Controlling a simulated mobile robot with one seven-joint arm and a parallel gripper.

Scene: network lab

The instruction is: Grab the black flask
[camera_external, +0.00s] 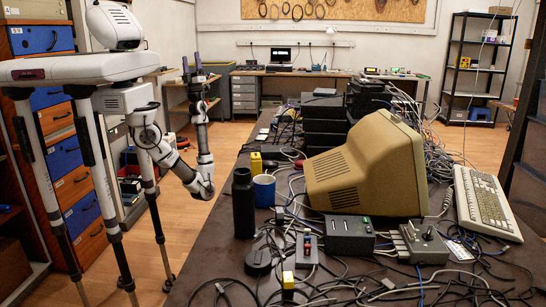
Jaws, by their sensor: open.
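The black flask (243,203) stands upright on the near left part of the cluttered table, close to its left edge. A blue mug (264,190) is right beside it on its right. My gripper (191,66) is raised high at the end of my bent arm, pointing up, left of the table and well apart from the flask. Its two dark fingers are spread, with nothing between them.
A beige CRT monitor (366,170) lies tilted right of the mug. A yellow block (256,163) stands behind the flask. Cables and small boxes crowd the table (200,272). A keyboard (487,203) is at the right. The floor left of the table is partly clear.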

